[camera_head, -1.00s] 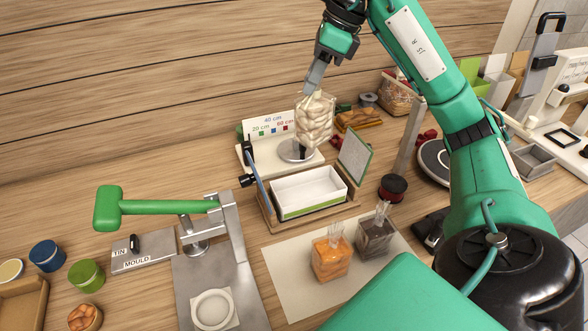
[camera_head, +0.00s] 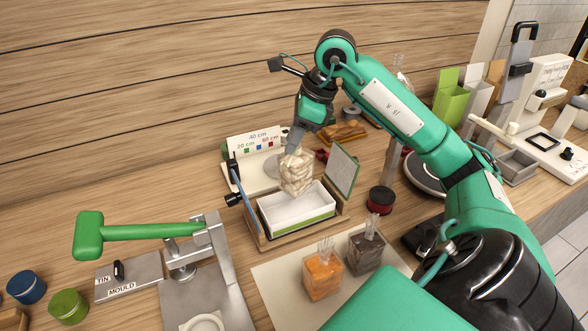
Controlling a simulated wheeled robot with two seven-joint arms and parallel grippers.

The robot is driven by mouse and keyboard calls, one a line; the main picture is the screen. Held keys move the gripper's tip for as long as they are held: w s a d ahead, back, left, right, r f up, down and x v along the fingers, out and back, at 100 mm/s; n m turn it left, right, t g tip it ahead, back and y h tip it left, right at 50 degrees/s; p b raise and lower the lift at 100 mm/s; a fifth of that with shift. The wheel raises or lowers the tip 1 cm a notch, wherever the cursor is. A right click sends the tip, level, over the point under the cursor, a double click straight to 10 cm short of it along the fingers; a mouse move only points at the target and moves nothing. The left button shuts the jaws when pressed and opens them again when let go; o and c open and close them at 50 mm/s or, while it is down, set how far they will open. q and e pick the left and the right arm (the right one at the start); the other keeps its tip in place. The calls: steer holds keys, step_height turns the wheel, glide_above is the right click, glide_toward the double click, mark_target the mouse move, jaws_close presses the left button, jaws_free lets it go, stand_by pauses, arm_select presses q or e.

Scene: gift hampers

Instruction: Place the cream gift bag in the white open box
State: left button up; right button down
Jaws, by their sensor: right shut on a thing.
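The cream gift bag (camera_head: 297,174) is a clear bag with pale cream contents. My right gripper (camera_head: 293,143) is shut on its top and holds it upright. The bag is over the back part of the white open box (camera_head: 312,217), and its lower end overlaps the box's opening in the picture. I cannot tell whether it touches the box floor. The box has a green stripe along its front and sits in a wooden holder. The left gripper is not in view.
An orange bag (camera_head: 322,275) and a dark bag (camera_head: 366,248) stand on a pale mat in front of the box. A green panel (camera_head: 342,171) stands upright at the box's right. A press with a green handle (camera_head: 140,231) is at left.

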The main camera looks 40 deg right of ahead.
mark_target(294, 157)
step_height(294, 157, down, 4)
steer(key=shift+f, duration=0.75)
step_height(294, 157, down, 3)
steer(key=shift+f+p, duration=0.15)
steer(key=shift+p, duration=0.2)
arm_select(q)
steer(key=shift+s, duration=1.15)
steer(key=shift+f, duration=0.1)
arm_select(e)
steer(key=shift+f, duration=0.2)
steer(key=c, duration=1.1)
jaws_free()
steer(key=shift+c, duration=0.2)
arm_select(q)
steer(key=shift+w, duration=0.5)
